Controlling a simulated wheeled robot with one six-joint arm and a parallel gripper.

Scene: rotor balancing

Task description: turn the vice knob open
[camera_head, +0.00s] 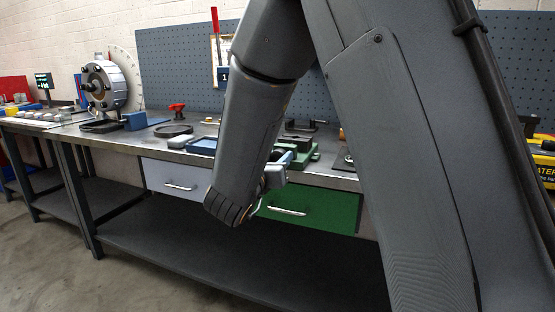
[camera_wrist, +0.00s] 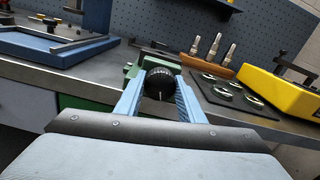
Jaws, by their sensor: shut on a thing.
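The vice knob (camera_wrist: 160,84) is black and round with a white mark line on its face. In the wrist view it sits between the two blue fingers of my gripper (camera_wrist: 160,96), which is shut on it. The green vice (camera_wrist: 133,72) stands behind the knob at the bench's front edge. In the head view the vice (camera_head: 300,158) shows partly behind my arm, and my gripper (camera_head: 277,172) is mostly hidden by my wrist. The knob cannot be made out there.
The bench top (camera_head: 180,153) carries a blue tray (camera_wrist: 55,45) left of the vice. To the right are a wooden block with metal pieces (camera_wrist: 208,65), a dark mat with several rings (camera_wrist: 235,98) and a yellow case (camera_wrist: 275,90). A green drawer (camera_head: 310,210) lies below the bench top.

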